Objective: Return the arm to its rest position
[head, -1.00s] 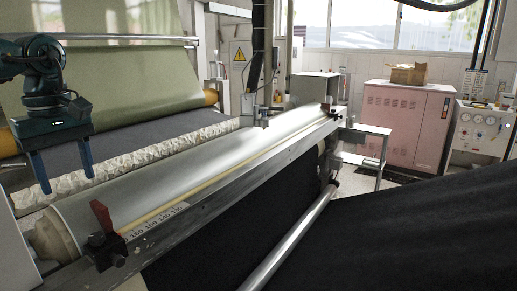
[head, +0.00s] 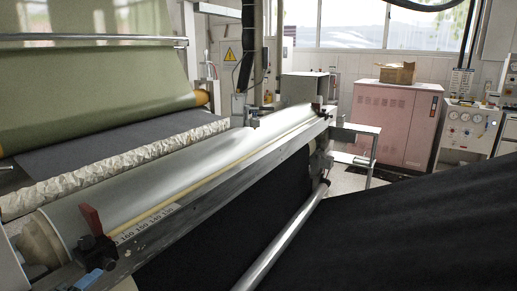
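A small blue piece (head: 88,279) shows at the bottom left edge of the head view, just below the black clamp. Its colour matches my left gripper's fingers, but most of it is out of frame, so I cannot tell whether it is open or shut. It holds nothing that I can see. My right gripper is not in view. The long silver roller (head: 160,182) runs diagonally from the lower left to the middle, with crinkled pale paper (head: 115,172) along its far side.
A red lever (head: 91,220) and black clamp (head: 93,249) stand on the machine's near rail. Dark fabric (head: 420,235) fills the lower right. A pink cabinet (head: 396,122) with a cardboard box (head: 396,73) stands at the back. Open floor shows little.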

